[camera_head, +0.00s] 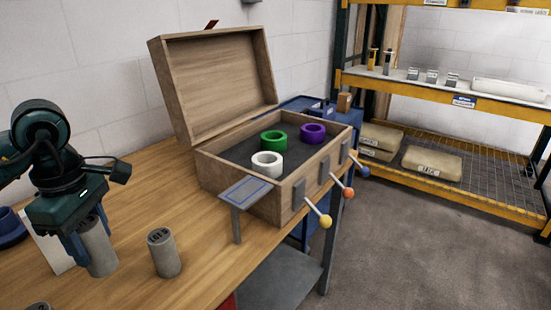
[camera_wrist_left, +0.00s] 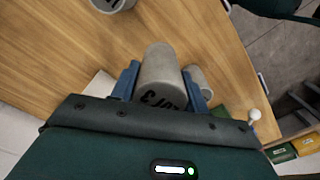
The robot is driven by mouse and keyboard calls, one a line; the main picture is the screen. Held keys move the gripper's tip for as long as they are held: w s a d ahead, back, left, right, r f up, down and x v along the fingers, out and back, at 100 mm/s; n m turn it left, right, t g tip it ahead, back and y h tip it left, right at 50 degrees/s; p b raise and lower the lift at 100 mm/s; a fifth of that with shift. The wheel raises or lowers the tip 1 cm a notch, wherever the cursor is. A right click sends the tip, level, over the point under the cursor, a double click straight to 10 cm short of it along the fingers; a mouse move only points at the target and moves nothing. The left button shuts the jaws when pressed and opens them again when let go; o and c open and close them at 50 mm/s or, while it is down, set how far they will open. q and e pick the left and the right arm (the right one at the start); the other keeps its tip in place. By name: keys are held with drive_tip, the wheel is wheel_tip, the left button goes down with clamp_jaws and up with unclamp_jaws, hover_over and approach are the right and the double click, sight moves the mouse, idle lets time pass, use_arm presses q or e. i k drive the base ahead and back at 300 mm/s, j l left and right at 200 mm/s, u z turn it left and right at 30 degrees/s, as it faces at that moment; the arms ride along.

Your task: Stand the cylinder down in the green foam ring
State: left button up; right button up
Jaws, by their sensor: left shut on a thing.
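My left gripper (camera_head: 86,250) points down at the left of the workbench, its blue fingers shut on a grey cylinder (camera_head: 101,252). The cylinder is roughly upright; I cannot tell whether its base touches the bench. In the left wrist view the held cylinder (camera_wrist_left: 162,78) sits between the fingers (camera_wrist_left: 160,82) with dark lettering on it. The green foam ring (camera_head: 273,141) lies in the open wooden box (camera_head: 240,190), between a white ring (camera_head: 267,164) and a purple ring (camera_head: 312,133). The green ring's hole looks empty. My right gripper is not in view.
A second grey cylinder (camera_head: 164,253) stands just right of the held one. The box lid (camera_head: 215,82) is raised at the back. A small sign stand (camera_head: 243,192) is before the box, and knobbed levers (camera_head: 320,214) stick out from its right side.

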sight(274, 147)
drive_tip(key=i+l+z, duration=0.25)
drive_tip(key=i, duration=0.2)
drive_tip(key=i+l+z, duration=0.3)
drive_tip(key=i, duration=0.15)
drive_tip(key=i+z, duration=0.25)
drive_tip(key=i, duration=0.2)
